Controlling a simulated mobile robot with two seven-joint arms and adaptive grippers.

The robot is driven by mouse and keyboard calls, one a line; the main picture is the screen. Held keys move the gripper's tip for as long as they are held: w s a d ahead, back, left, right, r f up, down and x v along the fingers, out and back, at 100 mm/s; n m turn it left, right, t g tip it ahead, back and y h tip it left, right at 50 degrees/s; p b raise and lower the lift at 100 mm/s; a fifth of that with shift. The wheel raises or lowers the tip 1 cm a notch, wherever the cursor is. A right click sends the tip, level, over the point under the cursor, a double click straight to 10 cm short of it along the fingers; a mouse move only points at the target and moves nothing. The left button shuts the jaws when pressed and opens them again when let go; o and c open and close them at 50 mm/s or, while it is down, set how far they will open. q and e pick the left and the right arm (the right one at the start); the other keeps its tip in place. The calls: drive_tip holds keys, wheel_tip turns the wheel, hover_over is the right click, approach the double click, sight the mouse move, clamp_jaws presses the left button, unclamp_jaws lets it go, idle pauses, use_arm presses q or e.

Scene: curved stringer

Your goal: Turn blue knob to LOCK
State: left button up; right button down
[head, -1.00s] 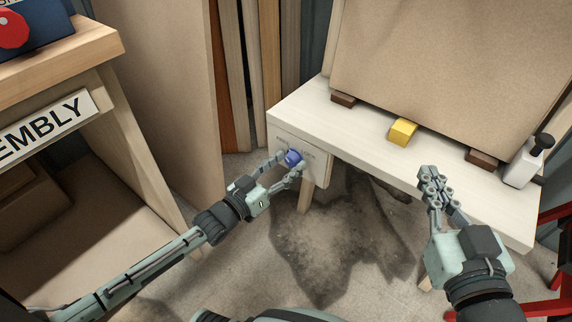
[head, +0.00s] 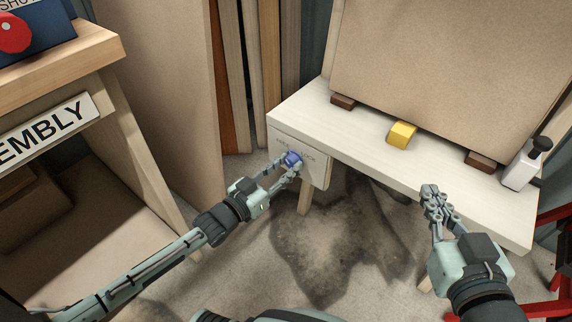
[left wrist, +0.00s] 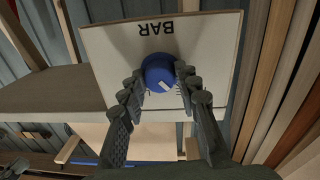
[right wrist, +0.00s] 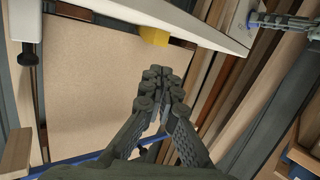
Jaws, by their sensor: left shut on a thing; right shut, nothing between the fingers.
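The blue knob (head: 292,160) sits on a pale panel (head: 318,172) at the left end of the white table. My left gripper (head: 287,168) is shut on the knob, with a finger on each side of it. In the left wrist view the round knob (left wrist: 160,76) shows a white mark low on its face, and the panel above it reads "BAR" upside down. My right gripper (head: 430,190) is shut and empty in front of the table.
The white table (head: 345,140) carries a large tan board (head: 450,70), a yellow block (head: 402,134), dark brown blocks (head: 480,161) and a white bottle (head: 524,168). A wooden bench (head: 70,58) with an "EMBLY" sign stands left. A red frame stands at far right.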

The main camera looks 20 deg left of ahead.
use_arm(q)
drive_tip(key=m+p, duration=0.2)
drive_tip(key=m, duration=0.2)
drive_tip(key=shift+r+y, duration=0.15)
drive_tip(key=shift+y, duration=0.15)
drive_tip(key=m+p, duration=0.1)
drive_tip(key=m, duration=0.1)
drive_tip(key=shift+m, duration=0.3)
drive_tip(key=m+p, duration=0.1)
drive_tip(key=m, duration=0.2)
drive_tip(key=shift+m, duration=0.3)
drive_tip(key=m, duration=0.3)
drive_tip(key=shift+y, duration=0.3)
drive_tip(key=shift+m, duration=1.4)
use_arm(e)
drive_tip(key=s+d+f+m+g+h, duration=0.2)
drive_tip(key=s+d+f+g+h, duration=0.4)
drive_tip(key=s+d+f+g, duration=0.5)
drive_tip(key=s+d+f, duration=0.2)
drive_tip(key=s+d, duration=0.1)
drive_tip(key=d, duration=0.1)
drive_tip(key=shift+s+d, duration=0.15)
use_arm(q)
drive_tip(key=shift+m, duration=0.3)
use_arm(e)
drive_tip(key=shift+a, duration=0.2)
